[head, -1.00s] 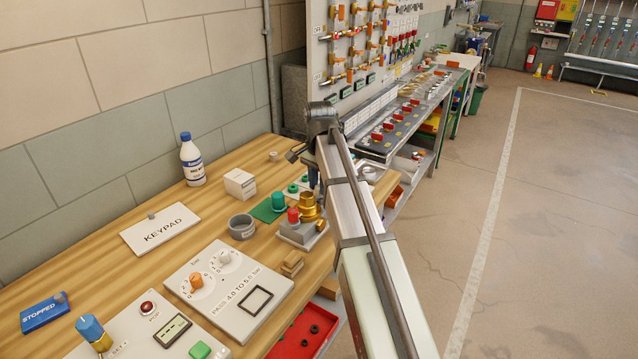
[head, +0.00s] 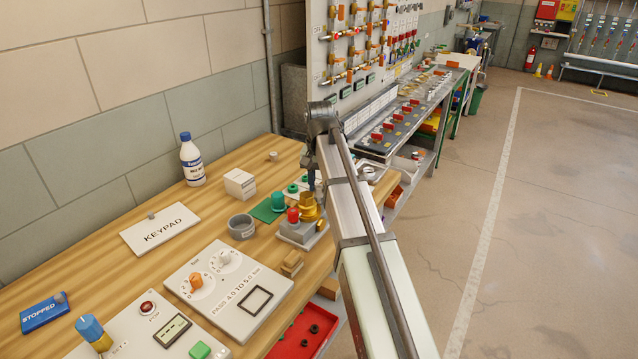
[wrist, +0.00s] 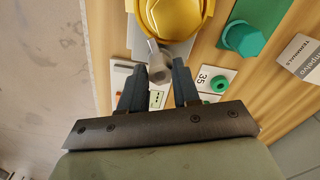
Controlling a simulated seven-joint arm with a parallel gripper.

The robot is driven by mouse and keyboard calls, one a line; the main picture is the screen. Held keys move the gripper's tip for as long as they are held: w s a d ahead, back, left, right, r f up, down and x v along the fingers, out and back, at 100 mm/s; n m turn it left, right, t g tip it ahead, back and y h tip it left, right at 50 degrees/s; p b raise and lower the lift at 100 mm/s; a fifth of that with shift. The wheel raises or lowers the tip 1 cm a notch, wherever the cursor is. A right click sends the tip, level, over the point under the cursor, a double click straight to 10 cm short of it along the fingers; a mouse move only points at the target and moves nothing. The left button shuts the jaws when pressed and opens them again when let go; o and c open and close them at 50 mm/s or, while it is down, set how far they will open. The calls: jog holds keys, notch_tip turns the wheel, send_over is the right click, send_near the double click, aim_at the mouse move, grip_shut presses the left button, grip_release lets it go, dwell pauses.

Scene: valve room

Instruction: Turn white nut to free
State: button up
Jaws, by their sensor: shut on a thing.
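In the head view, the gold fitting (head: 308,207) stands on a grey block (head: 300,232) beside a red knob (head: 293,215). My gripper (head: 313,187) is at the fitting's far side there, partly behind my arm. The nut cannot be made out in the head view.
A green knob (head: 278,201) on a green plate stands left of the fitting; it also shows in the wrist view (wrist: 243,38). A grey ring (head: 241,227) and a white box (head: 239,183) are farther left. A red tray (head: 304,335) lies below the bench edge.

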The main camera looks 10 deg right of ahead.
aim_at(320, 187)
jog(key=n, duration=0.5)
jog(key=shift+n, duration=2.5)
jog(key=o, duration=1.1)
jog(key=shift+c, duration=0.2)
jog(key=shift+r, duration=0.1)
jog(key=shift+r, duration=3.7)
jog(key=shift+d, duration=0.1)
